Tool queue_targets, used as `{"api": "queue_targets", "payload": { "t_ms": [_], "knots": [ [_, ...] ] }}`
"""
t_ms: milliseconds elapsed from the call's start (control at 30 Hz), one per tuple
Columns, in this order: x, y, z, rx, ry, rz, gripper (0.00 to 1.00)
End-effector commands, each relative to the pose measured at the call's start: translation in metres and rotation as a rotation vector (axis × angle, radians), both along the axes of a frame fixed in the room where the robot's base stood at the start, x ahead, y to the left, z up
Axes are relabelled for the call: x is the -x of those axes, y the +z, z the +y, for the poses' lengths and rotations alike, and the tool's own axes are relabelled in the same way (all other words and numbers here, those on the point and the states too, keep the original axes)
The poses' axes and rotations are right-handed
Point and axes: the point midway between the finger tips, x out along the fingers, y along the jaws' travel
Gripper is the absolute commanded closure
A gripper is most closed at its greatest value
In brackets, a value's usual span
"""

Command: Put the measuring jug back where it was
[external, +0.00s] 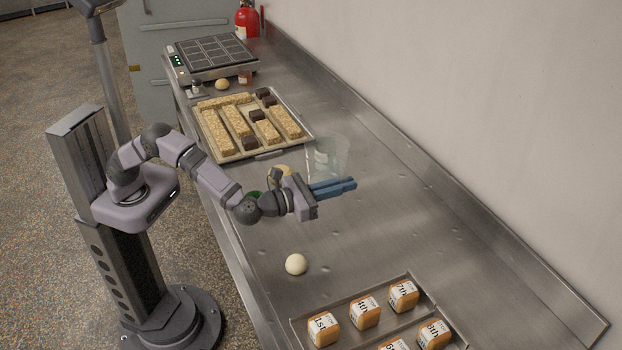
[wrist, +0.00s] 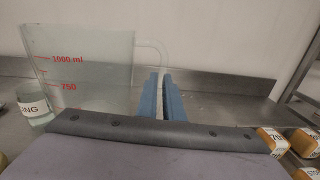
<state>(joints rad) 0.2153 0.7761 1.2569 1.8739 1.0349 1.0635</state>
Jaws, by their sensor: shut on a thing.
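The measuring jug (external: 328,155) is clear, with red marks, and appears upright. In the wrist view the jug (wrist: 85,75) fills the left side, with its handle (wrist: 150,46) at its right. My gripper (external: 352,183) has its long blue fingers beside the jug, on the near side in the external view. In the wrist view my gripper (wrist: 162,98) is shut on the handle, which runs down between the fingers. The jug's base is hidden by the fingers and gripper body, so I cannot tell whether it touches the counter.
A tray (external: 250,155) of oat bars and dark blocks lies behind. A white ball (external: 296,264) and a tray (external: 345,349) of numbered orange-and-white blocks are in front. A small labelled glass (wrist: 35,107) shows left of the jug. The counter (external: 440,240) is clear at right, up to the wall.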

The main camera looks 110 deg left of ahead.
Motion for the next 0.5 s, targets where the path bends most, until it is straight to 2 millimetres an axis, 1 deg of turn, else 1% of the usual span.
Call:
{"api": "queue_targets", "payload": {
  "t_ms": [300, 400, 500],
  "knots": [
    [0.0, -0.043, 0.0, -0.002, -0.001, 0.003, 1.0],
    [0.0, -0.053, 0.0, -0.002, 0.0, 0.002, 1.0],
    [0.0, -0.059, 0.0, -0.001, 0.0, 0.001, 1.0]
  ]
}}
